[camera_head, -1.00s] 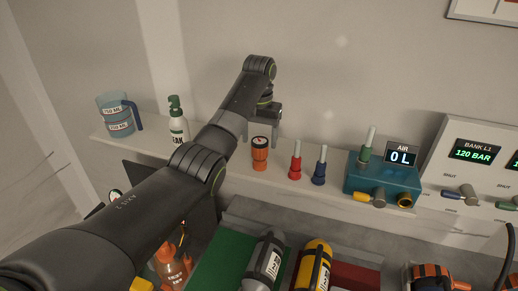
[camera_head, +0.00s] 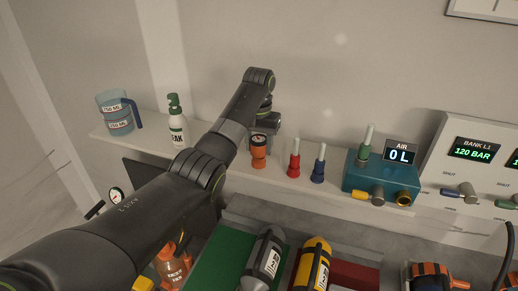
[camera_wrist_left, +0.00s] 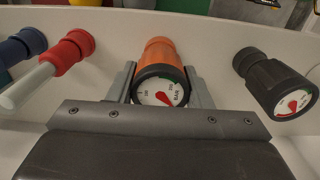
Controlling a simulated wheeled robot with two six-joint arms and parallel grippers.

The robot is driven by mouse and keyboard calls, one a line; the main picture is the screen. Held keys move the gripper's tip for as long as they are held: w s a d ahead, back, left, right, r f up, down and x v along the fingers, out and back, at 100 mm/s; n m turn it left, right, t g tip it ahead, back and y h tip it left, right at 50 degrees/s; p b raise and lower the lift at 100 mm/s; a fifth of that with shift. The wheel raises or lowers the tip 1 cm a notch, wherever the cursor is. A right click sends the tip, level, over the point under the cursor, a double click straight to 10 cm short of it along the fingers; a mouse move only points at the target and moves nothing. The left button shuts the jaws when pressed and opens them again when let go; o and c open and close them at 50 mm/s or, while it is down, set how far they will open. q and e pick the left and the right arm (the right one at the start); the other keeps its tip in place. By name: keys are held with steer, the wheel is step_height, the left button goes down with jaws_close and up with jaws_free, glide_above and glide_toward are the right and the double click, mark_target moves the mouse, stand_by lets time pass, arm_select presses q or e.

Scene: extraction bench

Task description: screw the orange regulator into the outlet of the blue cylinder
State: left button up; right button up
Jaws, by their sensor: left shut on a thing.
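The orange regulator (camera_head: 258,157) stands upright on the pale shelf, its round gauge face up. In the left wrist view the regulator (camera_wrist_left: 160,55) sits between the two grey fingers of my left gripper (camera_wrist_left: 161,82). The gripper is shut on it, one finger on each side. In the head view my left gripper (camera_head: 267,128) is at the back of the regulator, partly hidden. I cannot make out a blue cylinder in these frames. My right gripper is not in view.
Red (camera_head: 294,164) and blue (camera_head: 319,170) fittings with pale stems stand right of the regulator. A black gauge regulator (camera_wrist_left: 274,82) shows in the wrist view. A teal AIR box (camera_head: 382,180) is further right. Grey (camera_head: 264,262) and yellow (camera_head: 312,266) cylinders lie in front below.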

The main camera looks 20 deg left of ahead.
arm_select(q)
steer(key=shift+c, duration=1.2)
steer(key=shift+r, duration=0.1)
steer(key=shift+r, duration=0.2)
steer(key=shift+r, duration=2.25)
steer(key=shift+r, duration=0.1)
